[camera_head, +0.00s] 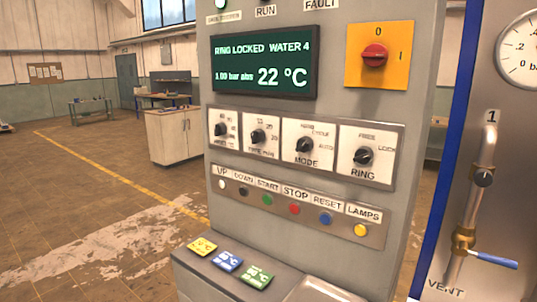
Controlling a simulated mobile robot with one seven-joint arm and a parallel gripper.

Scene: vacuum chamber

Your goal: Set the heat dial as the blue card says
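The leftmost of several dials in a row, probably the heat dial (220,129), is a black knob on a white plate with small numbers around it. Its label and pointer direction are too small to read surely. The blue card (228,261) lies on the ledge below the panel, between a yellow card (202,246) and a green card (257,277). It bears a value in °C whose digits I cannot read surely. My gripper is not in view.
Beside it are a time dial (258,137), MODE dial (304,145) and RING dial (363,156). Coloured buttons run below. The display (265,63) reads "RING LOCKED WATER 4", 1.00 bar abs, 22 °C. A red switch (374,54) sits above; a vent valve (464,240) stands right.

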